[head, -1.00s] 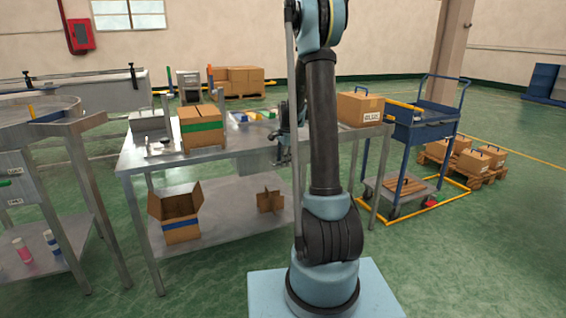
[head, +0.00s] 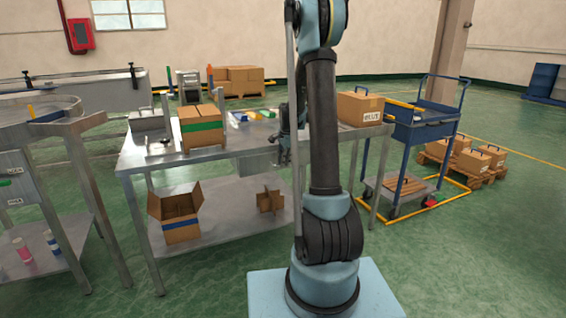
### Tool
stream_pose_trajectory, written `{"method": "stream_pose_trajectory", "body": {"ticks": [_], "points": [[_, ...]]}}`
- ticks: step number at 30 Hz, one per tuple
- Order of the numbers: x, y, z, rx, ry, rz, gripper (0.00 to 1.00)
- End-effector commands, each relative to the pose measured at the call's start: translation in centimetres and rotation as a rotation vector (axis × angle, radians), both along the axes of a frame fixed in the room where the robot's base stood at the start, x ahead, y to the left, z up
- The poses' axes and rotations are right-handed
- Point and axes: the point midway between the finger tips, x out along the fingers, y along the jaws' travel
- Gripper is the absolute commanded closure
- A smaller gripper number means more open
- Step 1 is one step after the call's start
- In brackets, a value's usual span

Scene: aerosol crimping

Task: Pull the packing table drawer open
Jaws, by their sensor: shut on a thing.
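The packing table (head: 222,156) is a steel table with a lower shelf, and it stands across the middle of the head view. Its grey drawer (head: 257,162) shows under the front edge of the top, left of my upright arm. My gripper (head: 283,158) hangs in front of the drawer's right part and is shut on its handle. The handle itself is hidden by the fingers. How far the drawer stands out is hard to tell at this size.
On the tabletop stand a box with a green band (head: 201,127) and a labelled carton (head: 360,107). An open carton (head: 177,213) sits on the lower shelf. A blue trolley (head: 422,130) stands right of the table. The green floor in front is clear.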

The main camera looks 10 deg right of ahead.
Motion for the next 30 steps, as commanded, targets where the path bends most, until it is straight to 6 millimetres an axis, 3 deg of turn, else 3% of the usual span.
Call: {"method": "stream_pose_trajectory", "body": {"ticks": [8,21,30], "points": [[-5.2,-1.5,0.0,0.0,0.001,-0.002,1.0],[-17.1,-4.6,0.0,0.0,0.001,-0.003,1.0],[-23.8,-6.5,0.0,0.0,0.001,-0.003,1.0]]}}
